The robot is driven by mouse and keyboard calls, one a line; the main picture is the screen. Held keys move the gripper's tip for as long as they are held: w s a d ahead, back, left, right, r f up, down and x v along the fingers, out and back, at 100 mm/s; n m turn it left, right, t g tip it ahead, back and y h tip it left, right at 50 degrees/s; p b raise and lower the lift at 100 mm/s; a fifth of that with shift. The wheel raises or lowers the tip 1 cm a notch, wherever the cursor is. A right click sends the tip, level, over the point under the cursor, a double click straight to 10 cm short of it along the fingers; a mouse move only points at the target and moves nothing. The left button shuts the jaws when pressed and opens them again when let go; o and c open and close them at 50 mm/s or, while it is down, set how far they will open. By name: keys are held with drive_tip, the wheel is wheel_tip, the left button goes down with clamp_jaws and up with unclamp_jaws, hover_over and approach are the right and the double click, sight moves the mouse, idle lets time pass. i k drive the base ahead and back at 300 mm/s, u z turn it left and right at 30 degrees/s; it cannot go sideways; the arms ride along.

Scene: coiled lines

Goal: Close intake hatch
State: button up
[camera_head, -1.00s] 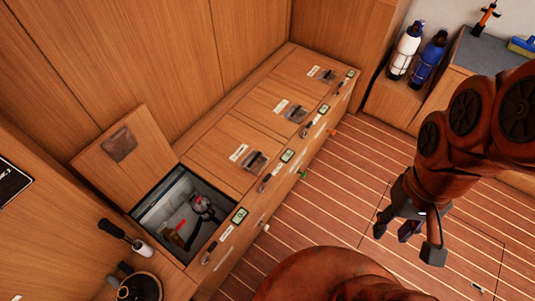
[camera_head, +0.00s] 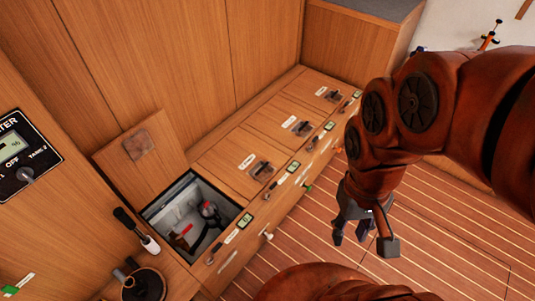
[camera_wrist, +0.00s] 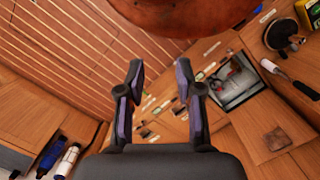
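The open intake hatch lid (camera_head: 143,160) is a square wooden panel with a metal plate, tilted up against the wall behind its opening in the head view. The opening (camera_head: 192,216) below shows a pale compartment with a grey and red fitting inside. In the wrist view, the lid (camera_wrist: 258,128) and the opening (camera_wrist: 234,84) are at the right. My gripper (camera_head: 362,240) is open and empty above the floor, to the right of the bench and apart from the lid. Its two fingers (camera_wrist: 162,95) stand wide apart in the wrist view.
Several closed hatches with latches (camera_head: 262,169) run along the bench towards the back. A black-handled lever (camera_head: 136,230) and a round black fitting (camera_head: 144,286) stand near the opening. A meter panel (camera_head: 22,155) is on the left wall. The striped floor (camera_head: 440,215) is clear.

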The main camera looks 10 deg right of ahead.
sight(145, 159)
drive_tip(key=z, duration=0.1)
drive_tip(key=k, duration=0.35)
drive_tip(key=u, duration=1.1)
drive_tip(key=i, duration=0.9)
drive_tip(key=u, duration=0.5)
